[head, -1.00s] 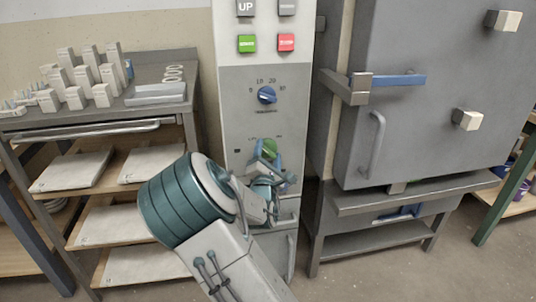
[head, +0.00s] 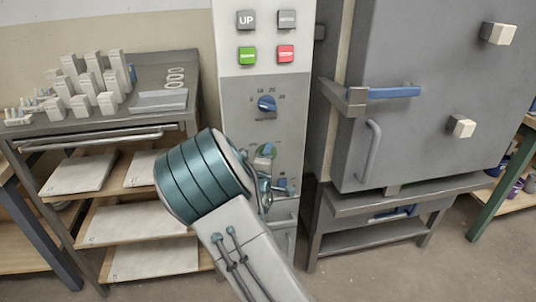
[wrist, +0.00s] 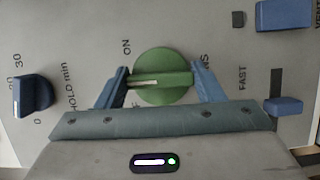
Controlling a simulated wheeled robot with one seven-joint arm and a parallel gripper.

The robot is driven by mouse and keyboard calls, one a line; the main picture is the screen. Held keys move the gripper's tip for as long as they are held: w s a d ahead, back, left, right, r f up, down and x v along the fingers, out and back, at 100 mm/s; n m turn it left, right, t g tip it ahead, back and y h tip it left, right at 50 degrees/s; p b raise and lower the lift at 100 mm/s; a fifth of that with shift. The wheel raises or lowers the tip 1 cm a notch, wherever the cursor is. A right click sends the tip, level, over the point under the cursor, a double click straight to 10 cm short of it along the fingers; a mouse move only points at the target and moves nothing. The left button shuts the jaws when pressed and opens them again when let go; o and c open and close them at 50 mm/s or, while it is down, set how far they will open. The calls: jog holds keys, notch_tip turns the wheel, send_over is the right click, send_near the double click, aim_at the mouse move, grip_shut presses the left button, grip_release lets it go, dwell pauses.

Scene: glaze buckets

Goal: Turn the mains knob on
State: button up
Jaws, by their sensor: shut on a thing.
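The green mains knob (wrist: 165,63) is on the grey panel (wrist: 60,50), its white mark pointing left in the wrist view, between the ON lettering and partly hidden lettering below it. The knob also shows in the head view (head: 267,148), partly covered by my wrist and fingers. My gripper (wrist: 162,85) has one blue finger on each side of the knob and is shut on it. In the head view my gripper (head: 265,162) is at the panel, largely edge-on.
A blue hold-time knob (wrist: 33,95) sits above the mains knob on the control column. Green (head: 247,55) and red (head: 286,54) buttons are higher up. A grey kiln (head: 420,110) stands to the right; a shelved cart (head: 75,137) is to the left.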

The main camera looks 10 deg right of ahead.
jog(key=m+g+y, duration=0.1)
jog(key=m, duration=0.2)
jog(key=m+g+y, duration=0.1)
jog(key=m, duration=0.2)
jog(key=shift+m+y+p, duration=0.3)
dwell(0.7)
jog(key=o, duration=1)
jog(key=p+v, duration=0.3)
jog(key=v, duration=1.1)
jog(key=shift+w+r, duration=0.1)
jog(key=shift+r, duration=0.05)
